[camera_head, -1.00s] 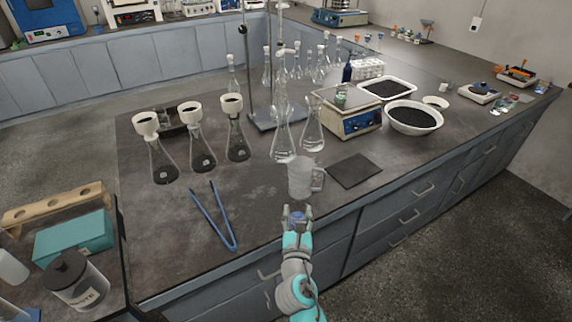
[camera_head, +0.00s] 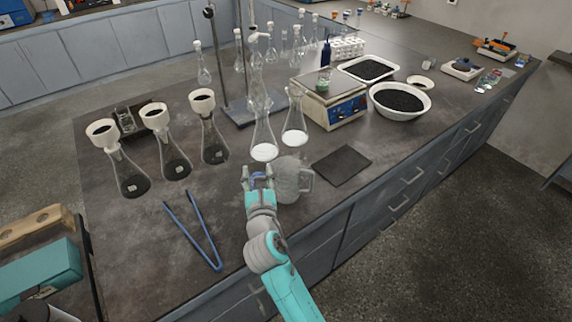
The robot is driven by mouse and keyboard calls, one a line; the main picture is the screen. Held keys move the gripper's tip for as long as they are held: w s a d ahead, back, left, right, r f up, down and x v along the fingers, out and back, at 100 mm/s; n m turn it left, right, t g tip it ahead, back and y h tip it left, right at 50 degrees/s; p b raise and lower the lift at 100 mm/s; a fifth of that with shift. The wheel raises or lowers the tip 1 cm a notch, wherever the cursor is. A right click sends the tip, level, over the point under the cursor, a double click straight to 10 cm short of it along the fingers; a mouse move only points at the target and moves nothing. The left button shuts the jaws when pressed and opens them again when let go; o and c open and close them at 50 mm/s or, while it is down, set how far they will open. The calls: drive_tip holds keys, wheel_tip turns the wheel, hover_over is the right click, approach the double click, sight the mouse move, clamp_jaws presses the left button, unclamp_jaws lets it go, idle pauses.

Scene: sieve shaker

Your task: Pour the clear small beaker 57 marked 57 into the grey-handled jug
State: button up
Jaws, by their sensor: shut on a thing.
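The jug (camera_head: 289,178) is a translucent grey vessel standing upright near the bench's front edge, with its handle (camera_head: 308,181) on the right. My gripper (camera_head: 258,176) is just left of the jug, its fingers close to the jug's left wall; I cannot tell whether they touch. It is shut on a small clear, bluish thing (camera_head: 259,182) that appears to be the small beaker. The fingers hide much of it, and the number 57 is not readable. I cannot make out its contents or any clear tilt.
Blue tongs (camera_head: 195,230) lie left of my gripper. A dark square mat (camera_head: 342,166) lies right of the jug. Two conical flasks (camera_head: 263,146) (camera_head: 295,132) with white contents stand close behind. Several funnel-topped flasks (camera_head: 213,147) stand at left, and a balance (camera_head: 331,110) stands behind the mat.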

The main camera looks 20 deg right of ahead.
drive_tip(key=shift+d+r, duration=0.1)
drive_tip(key=w+d+r+m+g+y, duration=0.1)
drive_tip(key=d+r+m+g, duration=0.1)
drive_tip(key=d+r+m, duration=0.3)
drive_tip(key=shift+w+d+m+g+y, duration=0.15)
drive_tip(key=shift+d+m+g+y, duration=0.2)
drive_tip(key=shift+m, duration=0.45)
drive_tip(key=shift+d+r+m, duration=0.15)
drive_tip(key=shift+r+m, duration=0.15)
idle(0.6)
drive_tip(key=shift+w+d+f+m+g+y+p, duration=0.15)
drive_tip(key=shift+f+m+g+y, duration=0.1)
drive_tip(key=shift+f+m+y, duration=0.35)
drive_tip(key=shift+s+d+f+m+g+y+p, duration=0.15)
drive_tip(key=shift+f+m+g+y, duration=0.2)
drive_tip(key=shift+m, duration=0.4)
drive_tip(key=shift+w+d+f+m+g+y+p, duration=0.15)
drive_tip(key=shift+f+m+y, duration=0.25)
drive_tip(key=shift+f+m, duration=0.2)
idle(3.8)
